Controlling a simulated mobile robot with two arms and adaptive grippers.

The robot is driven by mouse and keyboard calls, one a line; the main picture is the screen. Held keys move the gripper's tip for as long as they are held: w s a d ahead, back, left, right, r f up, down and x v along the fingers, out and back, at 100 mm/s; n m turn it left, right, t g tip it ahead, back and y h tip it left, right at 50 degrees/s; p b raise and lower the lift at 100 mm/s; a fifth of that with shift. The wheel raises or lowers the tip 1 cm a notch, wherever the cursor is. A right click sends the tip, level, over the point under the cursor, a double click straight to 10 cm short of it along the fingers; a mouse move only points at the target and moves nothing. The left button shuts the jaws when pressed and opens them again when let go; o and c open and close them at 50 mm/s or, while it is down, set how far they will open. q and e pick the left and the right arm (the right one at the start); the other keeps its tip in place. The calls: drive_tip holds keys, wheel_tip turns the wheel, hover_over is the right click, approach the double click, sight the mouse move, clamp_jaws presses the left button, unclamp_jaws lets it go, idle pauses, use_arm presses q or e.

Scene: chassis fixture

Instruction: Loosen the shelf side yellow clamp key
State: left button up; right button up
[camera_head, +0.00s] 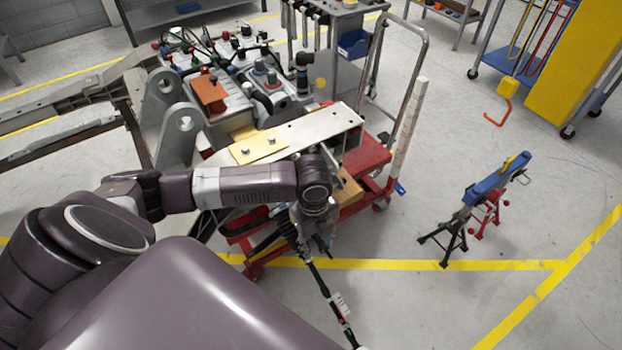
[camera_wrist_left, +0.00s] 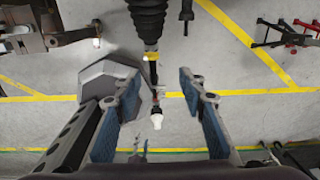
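I cannot make out the shelf side yellow clamp key for certain. In the left wrist view a small yellow part (camera_wrist_left: 152,55) sits just below a black ribbed boot (camera_wrist_left: 147,18) on a thin rod with a pale tip (camera_wrist_left: 157,121). The boot and rod (camera_head: 322,288) also show in the head view, slanting down from the chassis. My left gripper (camera_wrist_left: 160,97) is open and empty, with blue-padded fingers on either side of the rod in the picture; I cannot tell the depth between them. In the head view its fingers are mostly hidden below my wrist. My right gripper is not in view.
The chassis fixture carries a metal beam (camera_head: 318,128) with a yellow plate (camera_head: 257,147), close behind my left arm. A red cart (camera_head: 366,160) with a tall handle stands beyond it. A blue stand (camera_head: 487,187) is at right. Floor between them is clear.

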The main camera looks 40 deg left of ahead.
use_arm(q)
drive_tip(key=shift+s+a+r, duration=0.25)
drive_tip(key=shift+s+a, duration=0.05)
drive_tip(key=shift+a, duration=0.3)
drive_tip(key=shift+a+f, duration=0.1)
drive_tip(key=shift+f, duration=0.2)
wheel_tip(320, 180, down, 7)
drive_tip(key=shift+f+p, duration=0.1)
drive_tip(key=shift+p, duration=0.25)
drive_tip(key=shift+c, duration=0.4)
clamp_jaws()
